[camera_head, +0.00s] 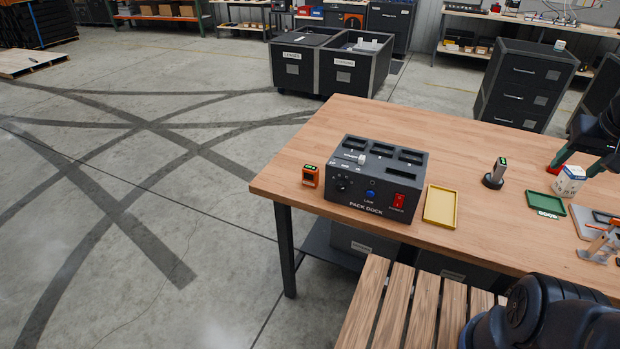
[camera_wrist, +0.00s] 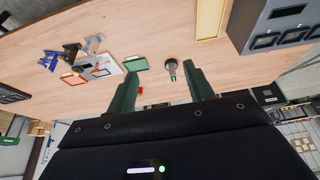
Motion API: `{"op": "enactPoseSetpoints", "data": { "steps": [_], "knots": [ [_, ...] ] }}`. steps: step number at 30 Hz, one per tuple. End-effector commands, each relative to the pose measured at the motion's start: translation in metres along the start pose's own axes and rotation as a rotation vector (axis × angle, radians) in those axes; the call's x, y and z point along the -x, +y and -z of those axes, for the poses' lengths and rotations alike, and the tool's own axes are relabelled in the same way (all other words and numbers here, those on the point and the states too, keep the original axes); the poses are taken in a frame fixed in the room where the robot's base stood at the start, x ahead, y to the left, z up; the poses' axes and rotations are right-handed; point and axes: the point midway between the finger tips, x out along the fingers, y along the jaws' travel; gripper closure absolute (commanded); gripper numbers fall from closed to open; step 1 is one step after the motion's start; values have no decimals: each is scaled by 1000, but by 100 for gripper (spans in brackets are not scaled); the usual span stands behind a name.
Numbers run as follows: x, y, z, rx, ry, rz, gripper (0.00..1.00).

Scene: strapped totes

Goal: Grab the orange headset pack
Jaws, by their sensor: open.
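The orange headset pack (camera_head: 310,176) is a small upright orange block with a dark, green-lit top. In the head view it stands on the wooden table near its left edge, just left of the black pack dock (camera_head: 375,180). I do not see it in the wrist view. My gripper (camera_head: 573,170) is at the far right of the head view, well away from the pack. Its green fingers are spread with nothing between them, as the wrist view also shows (camera_wrist: 160,83).
A yellow tray (camera_head: 440,206) lies right of the dock. A dark stand with a green-lit device (camera_head: 496,173), a green tray (camera_head: 546,204) and a white-blue box (camera_head: 569,181) are farther right. A slatted wooden surface (camera_head: 408,305) is in front. Open tabletop (camera_head: 300,140) lies behind the pack.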

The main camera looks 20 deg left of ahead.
Motion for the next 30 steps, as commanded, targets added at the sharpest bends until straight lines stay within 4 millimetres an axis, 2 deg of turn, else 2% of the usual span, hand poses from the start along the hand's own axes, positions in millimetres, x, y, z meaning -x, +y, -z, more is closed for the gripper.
{"op": "enactPoseSetpoints", "data": {
  "steps": [8,14,23,30],
  "knots": [
    [0,0,1,2,-1,1,47],
    [0,-12,22,67,-34,11,47],
    [-6,-62,86,277,-133,34,47],
    [-22,-117,131,451,-207,49,47]
  ]
}}
